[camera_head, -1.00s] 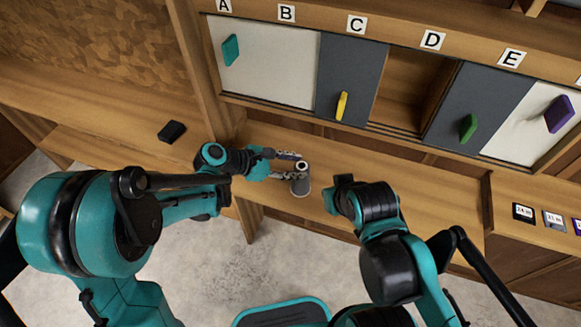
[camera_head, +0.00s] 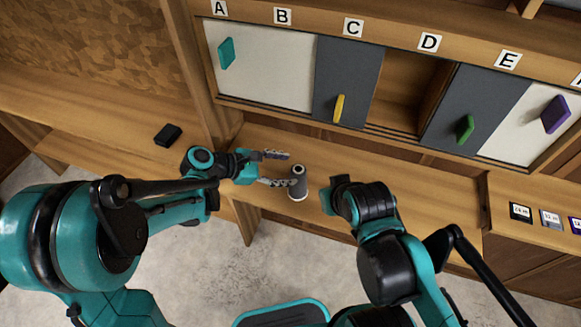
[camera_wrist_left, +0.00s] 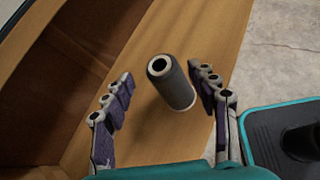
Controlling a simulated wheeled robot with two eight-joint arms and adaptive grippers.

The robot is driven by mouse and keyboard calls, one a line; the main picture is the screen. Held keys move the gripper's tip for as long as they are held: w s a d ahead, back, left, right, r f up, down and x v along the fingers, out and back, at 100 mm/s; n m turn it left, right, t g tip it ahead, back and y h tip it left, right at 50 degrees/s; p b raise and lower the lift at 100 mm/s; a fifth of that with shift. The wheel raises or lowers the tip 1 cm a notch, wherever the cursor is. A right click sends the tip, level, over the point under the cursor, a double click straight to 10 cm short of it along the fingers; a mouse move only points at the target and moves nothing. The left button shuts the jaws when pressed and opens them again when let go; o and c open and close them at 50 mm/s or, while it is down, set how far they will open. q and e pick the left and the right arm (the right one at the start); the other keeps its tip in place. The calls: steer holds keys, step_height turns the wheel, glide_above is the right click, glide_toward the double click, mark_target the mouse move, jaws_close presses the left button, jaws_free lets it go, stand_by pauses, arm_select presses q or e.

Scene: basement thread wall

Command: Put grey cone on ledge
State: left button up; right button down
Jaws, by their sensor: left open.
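The grey cone (camera_head: 298,183) stands upright on the wooden ledge (camera_head: 400,205) below the cabinet. It has a pale ring and a dark hole at its top. In the left wrist view the cone (camera_wrist_left: 173,84) stands on the wood just beyond the fingertips, nearer the right finger. My left gripper (camera_head: 280,169) is open and empty, to the left of the cone; it also shows in the left wrist view (camera_wrist_left: 165,92). Whether a finger touches the cone I cannot tell. My right gripper (camera_head: 335,190) is to the right of the cone, and its fingers are not clearly seen.
Sliding panels with a teal handle (camera_head: 226,53), yellow handle (camera_head: 340,108), green handle (camera_head: 465,129) and purple handle (camera_head: 556,114) stand behind the ledge. A compartment (camera_head: 406,88) below D is open. A black block (camera_head: 167,135) lies on the left shelf. Small label cards (camera_head: 520,212) sit at right.

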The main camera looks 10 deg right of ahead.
arm_select(q)
steer(key=s+a+r+m+t+y, duration=0.1)
steer(key=s+a+m+y, duration=0.3)
steer(key=a, duration=0.5)
steer(key=s+a+r+m+t+y+p, duration=0.1)
steer(key=s+a+r+m+t+y, duration=0.1)
steer(key=a+m, duration=0.5)
steer(key=s+a+r+m+t+y, duration=0.2)
steer(key=s+a+r+m+y, duration=0.2)
steer(key=a, duration=0.7)
steer(key=s+m+y, duration=0.1)
steer(key=s+m, duration=0.1)
steer(key=s, duration=0.1)
steer(key=shift+a+y+p, duration=0.3)
steer(key=shift+a+p, duration=0.05)
steer(key=shift+a, duration=0.05)
steer(key=shift+s, duration=0.1)
